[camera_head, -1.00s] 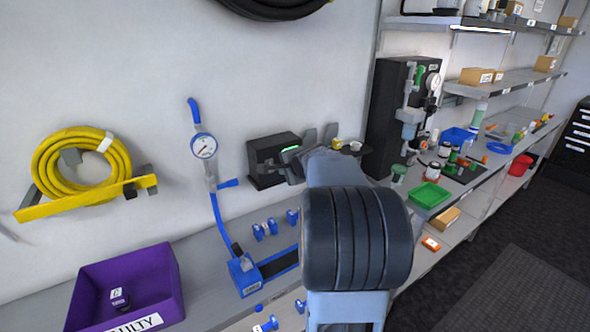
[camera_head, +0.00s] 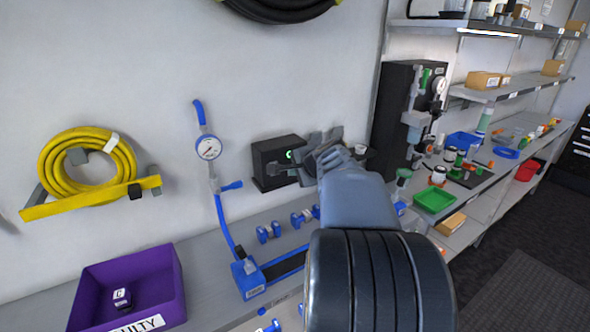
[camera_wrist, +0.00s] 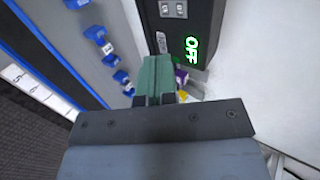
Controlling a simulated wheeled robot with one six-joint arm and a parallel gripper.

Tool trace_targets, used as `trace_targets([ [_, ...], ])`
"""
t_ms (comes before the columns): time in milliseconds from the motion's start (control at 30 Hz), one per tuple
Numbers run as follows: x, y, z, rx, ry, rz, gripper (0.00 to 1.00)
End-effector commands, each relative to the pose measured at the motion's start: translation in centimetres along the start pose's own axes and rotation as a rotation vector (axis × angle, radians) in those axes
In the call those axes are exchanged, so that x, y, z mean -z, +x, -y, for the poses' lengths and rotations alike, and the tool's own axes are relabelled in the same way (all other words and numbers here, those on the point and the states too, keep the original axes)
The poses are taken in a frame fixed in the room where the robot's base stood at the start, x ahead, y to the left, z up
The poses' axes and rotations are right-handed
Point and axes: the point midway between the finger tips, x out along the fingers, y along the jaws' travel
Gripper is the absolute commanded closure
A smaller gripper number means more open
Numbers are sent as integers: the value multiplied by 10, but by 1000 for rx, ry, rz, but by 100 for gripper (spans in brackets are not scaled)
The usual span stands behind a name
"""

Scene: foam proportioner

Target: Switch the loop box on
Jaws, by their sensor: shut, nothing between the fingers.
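The loop box (camera_head: 268,172) is a black box on the bench against the wall. In the wrist view its dark face (camera_wrist: 204,22) fills the top middle, with a green display (camera_wrist: 191,50) reading OFF. A small grey plate (camera_wrist: 173,9) with two pale parts sits at the top edge of that view. My gripper (camera_head: 298,168) is at the box's right front in the head view and hides part of its face. In the wrist view its greenish fingers (camera_wrist: 156,62) are together and empty, their tips close to the box's lower edge. I cannot tell if they touch it.
A blue stand with a gauge (camera_head: 208,148) is left of the box, with several blue fittings (camera_head: 270,232) on the bench. A purple bin (camera_head: 165,265) is at lower left. A tall black unit (camera_head: 390,115) stands to the right, beside a green tray (camera_head: 434,199).

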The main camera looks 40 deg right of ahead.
Motion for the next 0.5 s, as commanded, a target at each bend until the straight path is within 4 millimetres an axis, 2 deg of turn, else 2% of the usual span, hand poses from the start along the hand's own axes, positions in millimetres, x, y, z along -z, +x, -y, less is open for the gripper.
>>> trace_targets([
  [67, -28, 1, -6, -35, -92, 47, 100],
  [167, -87, -3, -28, -118, -319, 153, 100],
  [200, -113, -7, -41, -158, -437, 203, 100],
  [300, -167, -23, -79, -247, -740, 324, 100],
  [400, -202, -42, -118, -318, -1024, 423, 100],
  [500, -220, -59, -150, -371, -1264, 494, 100],
])
